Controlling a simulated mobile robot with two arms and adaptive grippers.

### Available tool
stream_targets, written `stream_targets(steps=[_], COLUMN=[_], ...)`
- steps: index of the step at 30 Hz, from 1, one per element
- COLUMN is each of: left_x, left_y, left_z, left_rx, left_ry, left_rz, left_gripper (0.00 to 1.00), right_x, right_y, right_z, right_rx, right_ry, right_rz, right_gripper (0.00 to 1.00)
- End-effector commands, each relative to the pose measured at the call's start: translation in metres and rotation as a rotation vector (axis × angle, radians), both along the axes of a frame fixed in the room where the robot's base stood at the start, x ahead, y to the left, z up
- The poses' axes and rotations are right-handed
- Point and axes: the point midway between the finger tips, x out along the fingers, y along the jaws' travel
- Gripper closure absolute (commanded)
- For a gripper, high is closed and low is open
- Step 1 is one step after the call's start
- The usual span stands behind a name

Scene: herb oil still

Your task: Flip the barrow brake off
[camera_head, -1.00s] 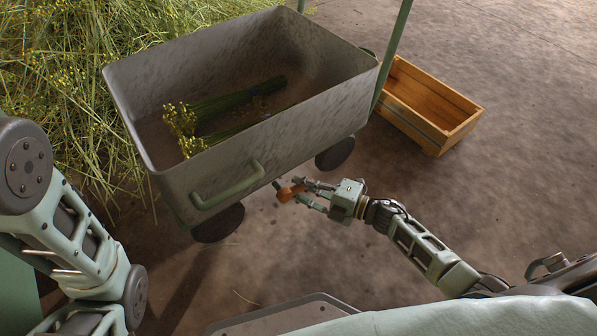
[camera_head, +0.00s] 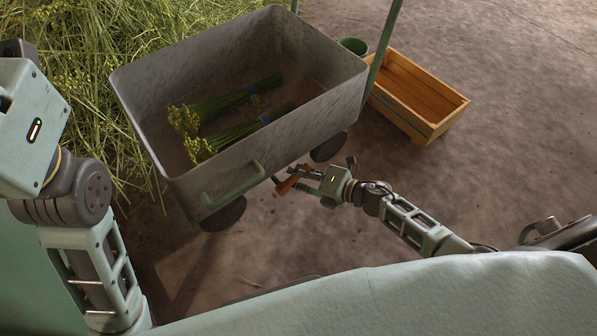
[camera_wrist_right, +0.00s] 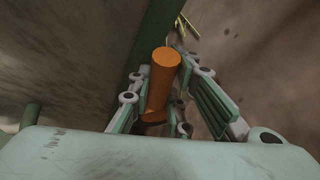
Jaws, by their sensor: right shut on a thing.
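The barrow (camera_head: 320,120) is a grey, deep-sided tub with a green handle (camera_head: 232,186) on its near end. Its brake lever has an orange grip (camera_head: 287,185), low beside the barrow's near right corner. My right gripper (camera_head: 286,182) is shut on this orange grip. In the right wrist view the orange grip (camera_wrist_right: 161,85) stands between the fingers, next to the barrow's wall (camera_wrist_right: 70,60). The lever's lower end is hidden there. My left arm is at the left edge; its fingers are not clearly seen.
Herb bundles (camera_head: 215,108) lie inside the barrow. Dark wheels (camera_head: 224,214) show under it. A wooden crate (camera_head: 420,95) and a green pot (camera_head: 354,46) stand behind to the right. Cut herbs (camera_head: 75,80) are heaped at left.

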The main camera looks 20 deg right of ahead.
Motion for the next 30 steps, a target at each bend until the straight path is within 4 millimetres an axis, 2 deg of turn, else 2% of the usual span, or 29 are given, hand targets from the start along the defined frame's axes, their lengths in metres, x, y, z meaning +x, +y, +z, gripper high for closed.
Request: stream_targets(steps=[11,12,18,30], left_x=[0.0004,0.0005,0.0006,-0.0002], left_y=[-0.0002,-0.0002,-0.0003,0.0002], left_z=[-0.0004,-0.0004,-0.0005,0.0005], left_rx=[0.001,0.001,0.001,0.000], left_ry=[0.002,0.002,0.002,0.000], left_rz=[0.000,-0.001,-0.001,0.000], left_gripper=[0.31,0.31,0.31,0.31], right_x=[0.0012,0.0011,0.0006,-0.0055], right_y=[-0.0009,-0.0008,-0.0003,-0.0054], right_z=[0.0019,0.0018,0.0012,0.0025], right_rx=[0.000,0.001,0.000,-0.001], right_ry=[-0.003,-0.002,-0.002,-0.001], right_rz=[-0.002,-0.002,-0.001,-0.001], right_gripper=[1.00,0.79,0.63,0.63])
